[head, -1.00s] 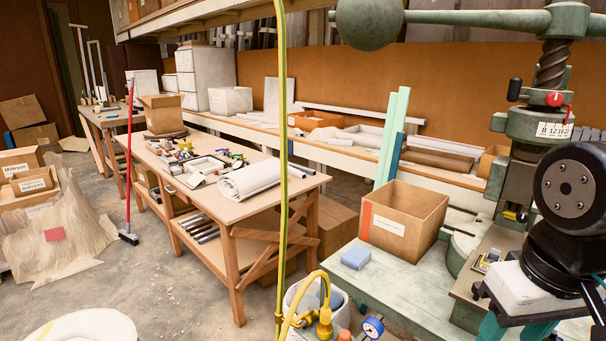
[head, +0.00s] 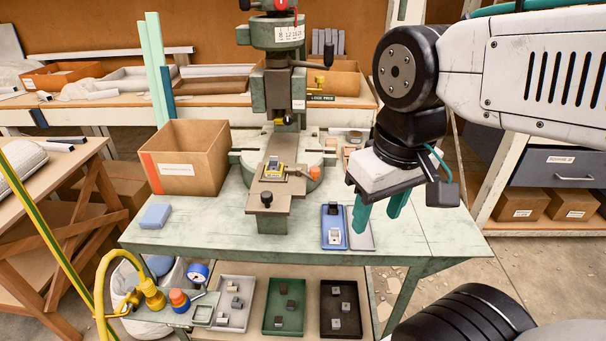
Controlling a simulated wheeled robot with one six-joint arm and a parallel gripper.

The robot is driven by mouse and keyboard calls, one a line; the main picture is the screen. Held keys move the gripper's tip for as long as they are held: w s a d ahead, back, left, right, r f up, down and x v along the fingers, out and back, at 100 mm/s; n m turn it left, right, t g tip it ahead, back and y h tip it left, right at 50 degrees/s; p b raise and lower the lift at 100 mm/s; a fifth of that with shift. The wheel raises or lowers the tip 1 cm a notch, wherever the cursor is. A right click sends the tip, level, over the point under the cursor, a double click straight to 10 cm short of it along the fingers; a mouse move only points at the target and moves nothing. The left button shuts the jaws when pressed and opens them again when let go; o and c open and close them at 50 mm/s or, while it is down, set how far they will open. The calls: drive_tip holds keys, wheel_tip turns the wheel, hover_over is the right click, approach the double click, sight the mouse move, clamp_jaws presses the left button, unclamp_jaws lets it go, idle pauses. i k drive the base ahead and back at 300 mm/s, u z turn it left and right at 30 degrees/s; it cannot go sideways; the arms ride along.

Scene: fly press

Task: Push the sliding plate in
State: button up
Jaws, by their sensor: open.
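The fly press (head: 258,100) is green and stands at the back middle of the pale green bench. Its sliding plate (head: 268,200) is a brown-grey plate with a dark round knob (head: 266,198) near its front end. It juts toward me from the press bed. My gripper (head: 377,217) is open, with teal fingers pointing down. It is right of the plate and apart from it, near a blue tray. Nothing shows between the fingers.
A cardboard box (head: 186,170) and a blue block (head: 155,216) are on the bench's left. A blue tray (head: 334,239) with small parts lies right of the plate. Several part trays sit on the lower shelf. A yellow hose (head: 101,290) hangs at front left.

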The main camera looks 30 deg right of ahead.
sight(266, 197)
drive_tip(key=k, duration=0.5)
drive_tip(key=z, duration=1.05)
drive_tip(key=i, duration=0.7)
drive_tip(key=u, duration=1.2)
